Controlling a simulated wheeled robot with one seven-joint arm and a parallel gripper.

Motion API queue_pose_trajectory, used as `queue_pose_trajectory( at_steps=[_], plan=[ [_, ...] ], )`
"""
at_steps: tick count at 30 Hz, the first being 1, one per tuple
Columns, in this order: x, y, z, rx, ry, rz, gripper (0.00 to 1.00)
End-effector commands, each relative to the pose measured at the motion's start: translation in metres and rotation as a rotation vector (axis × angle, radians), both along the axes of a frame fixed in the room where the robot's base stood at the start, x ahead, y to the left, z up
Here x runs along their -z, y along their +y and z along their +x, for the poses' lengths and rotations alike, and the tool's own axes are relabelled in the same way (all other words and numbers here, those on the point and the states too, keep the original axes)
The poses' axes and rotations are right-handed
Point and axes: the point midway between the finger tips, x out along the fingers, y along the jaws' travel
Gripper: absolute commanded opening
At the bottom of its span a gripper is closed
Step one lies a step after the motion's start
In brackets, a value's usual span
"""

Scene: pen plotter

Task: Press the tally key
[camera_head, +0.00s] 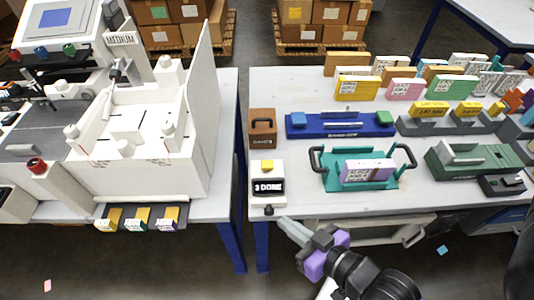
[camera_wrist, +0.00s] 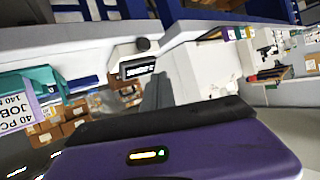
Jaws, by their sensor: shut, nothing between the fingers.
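The tally counter (camera_head: 267,188) is a white box at the front left corner of the right table. Its dark display reads "3 DONE". A yellow key (camera_head: 266,166) sits on its top, and a small black knob (camera_head: 268,210) is at its front edge. In the wrist view the counter (camera_wrist: 125,52) shows tilted, with its dark display (camera_wrist: 138,67) and black knob (camera_wrist: 143,44). My gripper (camera_head: 284,223) is shut and empty, just in front and right of the counter, near the table edge. It appears apart from the counter. Its grey fingers (camera_wrist: 156,92) also show in the wrist view.
A teal tray (camera_head: 330,181) with two black handles holds a white and purple box (camera_head: 369,170) right of the counter. A brown block (camera_head: 262,128) and a blue rack (camera_head: 340,131) stand behind. The white plotter (camera_head: 150,165) is on the left table, across a gap.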

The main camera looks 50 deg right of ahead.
Motion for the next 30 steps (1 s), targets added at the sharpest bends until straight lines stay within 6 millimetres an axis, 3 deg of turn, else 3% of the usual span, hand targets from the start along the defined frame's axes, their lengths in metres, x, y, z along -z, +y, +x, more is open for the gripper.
queue_pose_trajectory(
  at_steps=[1, 6, 15, 24, 30],
  plan=[
    [-0.015, -0.016, 0.019, 0.039, 0.002, 0.02, 0.0],
    [-0.021, -0.061, 0.066, 0.122, 0.06, 0.119, 0.0],
    [-0.037, -0.116, 0.129, 0.103, 0.229, 0.367, 0.0],
    [-0.08, -0.142, 0.152, -0.032, 0.354, 0.538, 0.0],
    [-0.087, -0.144, 0.153, -0.066, 0.375, 0.562, 0.0]
  ],
)
